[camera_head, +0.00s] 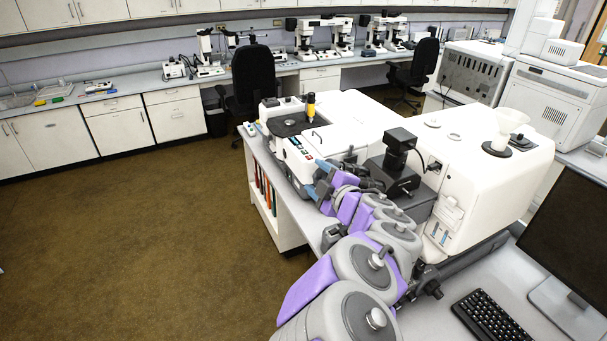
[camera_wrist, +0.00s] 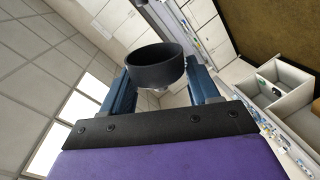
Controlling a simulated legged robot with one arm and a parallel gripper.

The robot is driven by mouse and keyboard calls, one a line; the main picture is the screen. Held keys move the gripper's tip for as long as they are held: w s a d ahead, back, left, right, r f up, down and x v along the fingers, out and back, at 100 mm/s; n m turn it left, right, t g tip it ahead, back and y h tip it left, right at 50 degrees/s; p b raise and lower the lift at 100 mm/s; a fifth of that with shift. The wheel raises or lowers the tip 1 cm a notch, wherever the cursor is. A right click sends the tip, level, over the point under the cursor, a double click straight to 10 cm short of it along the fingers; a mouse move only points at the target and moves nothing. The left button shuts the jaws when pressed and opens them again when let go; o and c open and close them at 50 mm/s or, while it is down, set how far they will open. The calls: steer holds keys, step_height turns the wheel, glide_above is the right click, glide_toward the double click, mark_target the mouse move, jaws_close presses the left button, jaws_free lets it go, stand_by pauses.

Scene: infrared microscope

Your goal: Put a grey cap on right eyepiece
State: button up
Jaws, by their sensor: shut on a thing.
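A dark grey, round, hollow cap (camera_wrist: 157,77) sits between the two blue fingers of my gripper (camera_wrist: 159,69) in the wrist view. The fingers are shut on its sides and its open rim shows. In the head view my gripper (camera_head: 322,175) is beside the front of the white microscope (camera_head: 345,118), at the end of my purple and grey arm. The cap cannot be made out there. I cannot make out the right eyepiece in either view; my arm covers part of the microscope's front.
A black upright unit (camera_head: 400,150) stands close to the right of my arm. A large white instrument (camera_head: 480,165) is further right. A monitor (camera_head: 570,240) and a keyboard (camera_head: 488,318) are at the lower right. The brown floor (camera_head: 150,220) at left is clear.

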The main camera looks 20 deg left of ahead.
steer(key=d, duration=0.1)
steer(key=w+d, duration=0.1)
steer(key=shift+d+f, duration=0.1)
steer(key=shift+d, duration=0.3)
steer(key=shift+w+f, duration=0.2)
steer(key=shift+w+a+f, duration=1)
steer(key=shift+a+f, duration=0.15)
steer(key=d, duration=0.4)
steer(key=shift+r, duration=0.4)
steer(key=shift+s+r+p, duration=0.25)
steer(key=shift+p, duration=0.1)
